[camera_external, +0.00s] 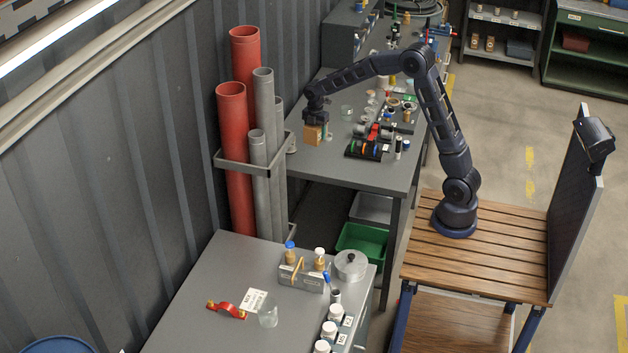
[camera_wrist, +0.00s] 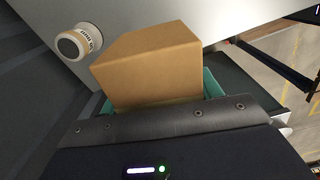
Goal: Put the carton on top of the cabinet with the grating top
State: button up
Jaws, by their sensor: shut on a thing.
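My gripper (camera_external: 317,126) is shut on the carton (camera_external: 312,137), a small plain brown box. In the external view it holds the carton above the far left part of the long grey workbench. In the wrist view the carton (camera_wrist: 150,62) sits between the teal fingers and looks tilted in the picture. Its far lower side is hidden by the gripper body. I cannot make out a cabinet with a grating top in either view.
The grey workbench (camera_external: 350,176) carries a glass beaker (camera_external: 346,112), a black tray with coloured items (camera_external: 366,149) and several small parts. Red and grey pipes (camera_external: 236,150) stand in a wall rack left of the carton. A white-and-tan container (camera_wrist: 80,41) shows in the wrist view.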

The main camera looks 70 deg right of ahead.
jog(key=s+a+f+m, duration=0.2)
jog(key=a+f+m, duration=0.3)
jog(key=a+f, duration=0.4)
jog(key=s+a+f+m, duration=0.2)
jog(key=a+f+m, duration=0.4)
jog(key=a+f, duration=0.25)
jog(key=a+r+n, duration=0.2)
jog(key=a+n, duration=0.3)
jog(key=a, duration=0.6)
jog(key=w+a+r+n, duration=0.1)
jog(key=a+r+n, duration=0.3)
jog(key=a, duration=0.7)
jog(key=a+r+n, duration=0.1)
jog(key=a+n, duration=0.5)
jog(key=a, duration=0.5)
jog(key=w+a+r+n, duration=0.65)
jog(key=w+a, duration=0.25)
jog(key=a, duration=0.2)
jog(key=w+a+r+n, duration=0.5)
jog(key=w+a+r, duration=0.2)
jog(key=w+a, duration=0.25)
jog(key=f, duration=1.2)
jog(key=s+f, duration=0.1)
jog(key=f, duration=0.6)
jog(key=shift+a, duration=0.35)
jog(key=shift+f, duration=0.1)
